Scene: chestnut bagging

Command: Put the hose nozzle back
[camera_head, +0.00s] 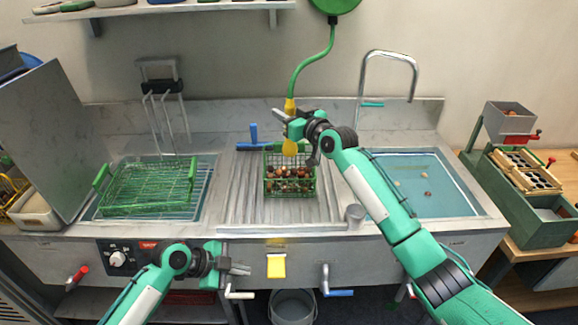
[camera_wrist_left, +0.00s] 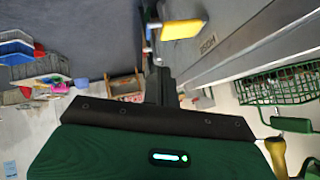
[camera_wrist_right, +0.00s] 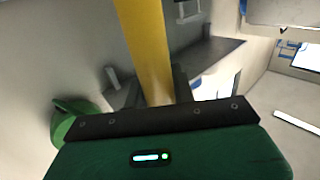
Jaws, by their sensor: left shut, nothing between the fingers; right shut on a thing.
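The hose nozzle (camera_head: 290,106) is yellow and hangs from a green hose (camera_head: 297,73) that runs up to a green reel (camera_head: 335,5) on the wall. My right gripper (camera_head: 287,123) is shut on the nozzle, above the wire basket; the nozzle's lower end shows below the fingers. In the right wrist view the yellow nozzle (camera_wrist_right: 145,45) stands between the fingers. My left gripper (camera_head: 240,270) is shut and empty in front of the counter's front edge. In the left wrist view its fingers (camera_wrist_left: 158,85) are together.
A green wire basket (camera_head: 290,186) with chestnuts stands on the ribbed drainboard (camera_head: 238,205). A fryer with an empty green basket (camera_head: 150,188) is at left. A water-filled sink (camera_head: 440,190) with a tall faucet (camera_head: 413,80) is at right. A small metal cup (camera_head: 355,216) stands near the front.

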